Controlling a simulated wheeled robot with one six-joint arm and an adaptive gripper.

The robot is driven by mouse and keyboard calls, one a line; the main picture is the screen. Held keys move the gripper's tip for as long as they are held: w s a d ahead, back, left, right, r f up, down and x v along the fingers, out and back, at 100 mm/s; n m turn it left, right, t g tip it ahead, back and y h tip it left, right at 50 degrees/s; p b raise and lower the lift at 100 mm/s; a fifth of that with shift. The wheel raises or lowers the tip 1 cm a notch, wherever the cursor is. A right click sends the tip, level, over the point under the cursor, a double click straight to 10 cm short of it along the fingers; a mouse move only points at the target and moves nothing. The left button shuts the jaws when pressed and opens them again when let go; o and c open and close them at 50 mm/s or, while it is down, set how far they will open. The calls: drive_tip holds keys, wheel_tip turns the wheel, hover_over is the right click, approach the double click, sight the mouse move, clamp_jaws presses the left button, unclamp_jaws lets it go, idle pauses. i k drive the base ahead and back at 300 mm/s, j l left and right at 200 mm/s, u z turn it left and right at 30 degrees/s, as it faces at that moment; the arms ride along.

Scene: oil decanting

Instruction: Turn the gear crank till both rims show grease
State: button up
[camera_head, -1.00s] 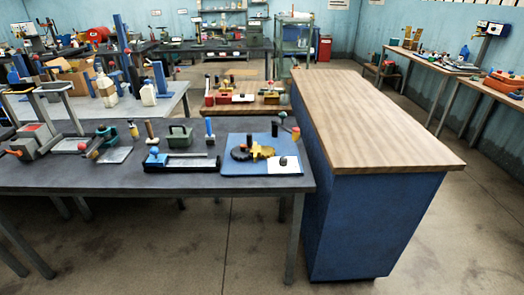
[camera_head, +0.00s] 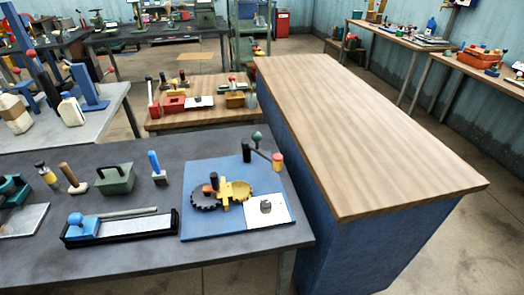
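A blue board (camera_head: 203,226) lies on the grey table near its right end. On it are a dark gear (camera_head: 204,199) and a yellow gear (camera_head: 240,191) side by side, with a yellow bracket across them. A crank-like arm (camera_head: 262,154) with a green knob and an orange-red knob sits at the board's back right corner. A white plate (camera_head: 268,212) with a small grey piece lies at the front right. Grease on the rims cannot be made out. My gripper is not in view.
Left of the board are a black tray (camera_head: 118,228) with a blue block, a green box (camera_head: 115,179) and several hand tools. A wood-topped blue cabinet (camera_head: 365,135) stands close on the right. Open floor (camera_head: 440,245) lies at far right.

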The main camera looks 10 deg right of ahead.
sight(204, 198)
drive_tip(key=i+j+z, duration=0.1)
drive_tip(key=j+z, duration=0.3)
drive_tip(key=i+j+z, duration=0.1)
drive_tip(key=j+z, duration=0.7)
drive_tip(key=j, duration=0.2)
drive_tip(key=k+j+z, duration=0.4)
drive_tip(key=j, duration=0.15)
drive_tip(key=k+j+z, duration=0.1)
drive_tip(key=j, duration=0.25)
